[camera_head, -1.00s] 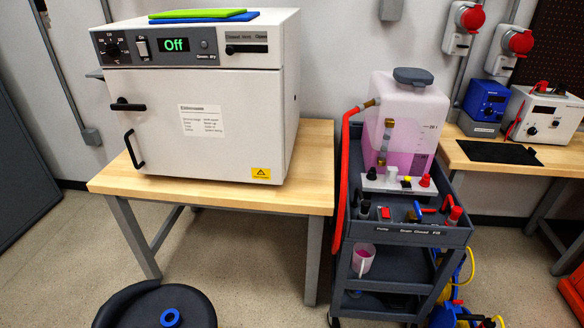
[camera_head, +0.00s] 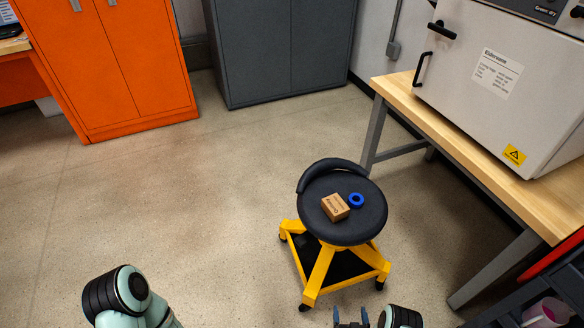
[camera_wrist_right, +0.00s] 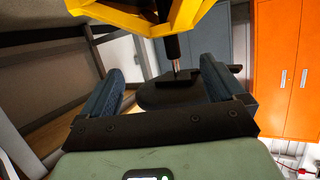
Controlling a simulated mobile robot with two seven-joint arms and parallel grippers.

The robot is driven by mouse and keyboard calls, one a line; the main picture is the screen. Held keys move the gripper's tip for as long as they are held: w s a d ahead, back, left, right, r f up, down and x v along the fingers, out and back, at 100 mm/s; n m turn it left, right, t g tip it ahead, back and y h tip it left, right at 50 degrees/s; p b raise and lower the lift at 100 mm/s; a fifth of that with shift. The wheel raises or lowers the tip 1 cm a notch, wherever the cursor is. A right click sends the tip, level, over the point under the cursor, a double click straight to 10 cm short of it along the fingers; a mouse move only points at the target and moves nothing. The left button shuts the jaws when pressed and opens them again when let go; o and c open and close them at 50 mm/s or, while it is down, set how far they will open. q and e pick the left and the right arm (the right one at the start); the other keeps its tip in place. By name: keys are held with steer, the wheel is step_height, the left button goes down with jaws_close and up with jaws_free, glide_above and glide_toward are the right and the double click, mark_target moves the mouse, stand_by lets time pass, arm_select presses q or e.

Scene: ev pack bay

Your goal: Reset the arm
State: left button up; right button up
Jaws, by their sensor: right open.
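My right gripper (camera_head: 351,318) shows at the bottom edge of the head view, in front of the stool, with its two dark fingertips pointing up in the picture. In the right wrist view my right gripper (camera_wrist_right: 160,88) has its blue-grey fingers wide apart, with nothing held between them. My left arm (camera_head: 128,298), pale green and black, shows at the lower left of the head view; its gripper is out of view.
A black stool (camera_head: 330,228) with a yellow base (camera_head: 318,275) carries a small cardboard box (camera_head: 335,207) and a blue ring (camera_head: 356,200). A wooden bench (camera_head: 470,150) with a white oven (camera_head: 540,105) stands right. An orange cabinet (camera_head: 120,70) and grey cabinet (camera_head: 280,50) stand behind. Left floor is clear.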

steer(key=s+a+r+m+g+y, duration=0.1)
steer(key=s+a+r+g, duration=0.15)
steer(key=s+g, duration=0.35)
steer(key=s+a+r+m+g+y, duration=0.1)
steer(key=s+a+r+g+y, duration=0.2)
steer(key=s, duration=0.4)
steer(key=s+a+r+m+g, duration=0.1)
steer(key=s+a+r+g, duration=0.1)
steer(key=s+r+g, duration=0.4)
arm_select(q)
step_height(320, 180, up, 14)
steer(key=g+p, duration=0.1)
steer(key=p, duration=1.3)
steer(key=shift+d+p, duration=0.3)
arm_select(e)
steer(key=s+r, duration=0.3)
steer(key=r, duration=0.9)
steer(key=shift+a+r, duration=0.3)
steer(key=shift+a, duration=0.1)
